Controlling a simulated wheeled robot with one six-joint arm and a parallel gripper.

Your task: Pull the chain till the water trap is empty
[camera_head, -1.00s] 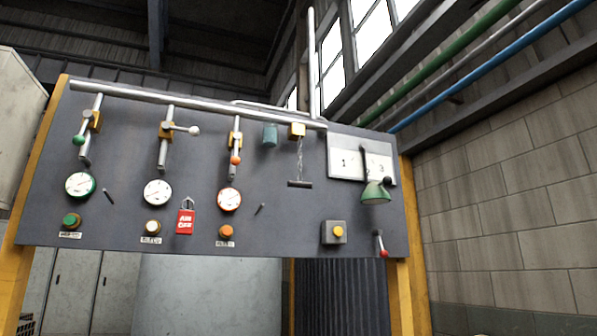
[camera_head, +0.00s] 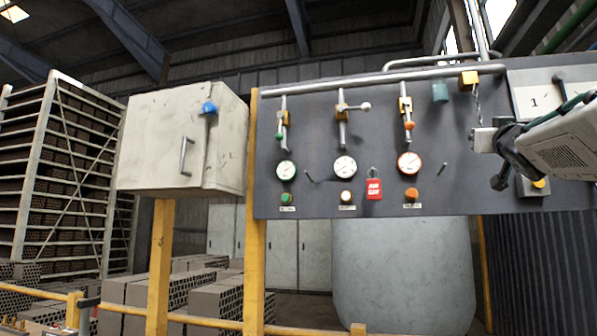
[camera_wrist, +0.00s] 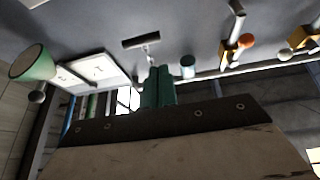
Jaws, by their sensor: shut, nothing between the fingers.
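The chain (camera_head: 477,100) hangs from a yellow block (camera_head: 468,80) under the panel's top pipe, on the right in the head view. In the wrist view the chain (camera_wrist: 149,50) ends in a dark T-shaped bar (camera_wrist: 141,41). A small teal cylinder (camera_head: 440,92), perhaps the water trap, hangs left of the block; it also shows in the wrist view (camera_wrist: 187,66). No water level can be read. My gripper (camera_wrist: 158,70) is shut and empty, its green fingers close to the chain in the picture; I cannot tell whether they touch.
The dark panel (camera_head: 310,190) carries gauges, valves, buttons and a red tag (camera_head: 373,188). A green lamp (camera_wrist: 33,63) is at the wrist view's left.

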